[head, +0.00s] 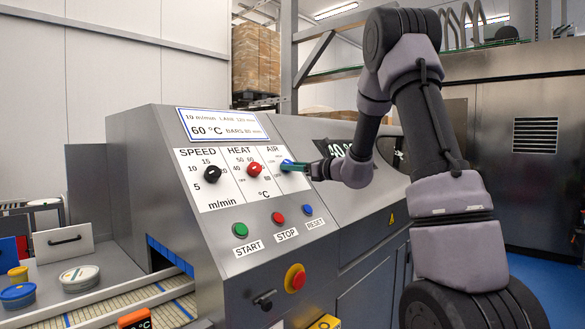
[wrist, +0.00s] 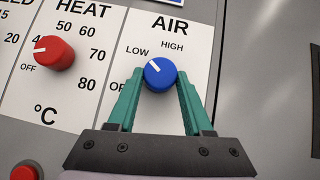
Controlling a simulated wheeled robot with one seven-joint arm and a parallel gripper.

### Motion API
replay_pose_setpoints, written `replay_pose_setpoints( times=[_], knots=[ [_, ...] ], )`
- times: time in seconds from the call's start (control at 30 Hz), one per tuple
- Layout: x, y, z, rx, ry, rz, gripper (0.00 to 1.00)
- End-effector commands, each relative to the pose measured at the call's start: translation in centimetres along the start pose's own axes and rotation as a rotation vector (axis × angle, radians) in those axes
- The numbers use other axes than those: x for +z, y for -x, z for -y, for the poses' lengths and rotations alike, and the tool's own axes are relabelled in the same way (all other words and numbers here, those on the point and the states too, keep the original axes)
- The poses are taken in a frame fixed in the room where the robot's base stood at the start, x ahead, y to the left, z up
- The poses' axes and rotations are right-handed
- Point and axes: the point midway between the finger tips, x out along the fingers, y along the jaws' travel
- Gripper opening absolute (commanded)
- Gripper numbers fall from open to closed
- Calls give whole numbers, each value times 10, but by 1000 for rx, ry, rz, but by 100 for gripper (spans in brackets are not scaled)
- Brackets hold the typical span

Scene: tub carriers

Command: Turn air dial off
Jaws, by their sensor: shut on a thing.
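The blue air dial (wrist: 160,72) sits on the white AIR panel between my green fingertips. Its white pointer mark points up and left, towards LOW; HIGH is printed above to the right. The OFF label at lower left is partly hidden by my left finger. My gripper (wrist: 160,79) is shut on the dial, one finger on each side. In the head view, the gripper (head: 294,166) reaches the AIR section from the right, and the dial (head: 286,162) is mostly covered by the fingers.
The red heat dial (wrist: 54,53) is close on the left, with the black speed dial (head: 211,174) beyond. Below are the green start (head: 240,230), red stop (head: 278,218) and blue reset (head: 308,210) buttons. A red emergency button (head: 295,278) is lower down.

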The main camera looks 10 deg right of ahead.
Motion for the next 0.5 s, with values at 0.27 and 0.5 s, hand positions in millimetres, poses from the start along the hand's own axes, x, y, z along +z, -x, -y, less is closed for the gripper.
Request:
replay_pose_setpoints(
  times=[0.27,0.5],
  knots=[
    [0,0,5,119,133,0,0],
    [1,0,8,270,301,0,0]
  ],
)
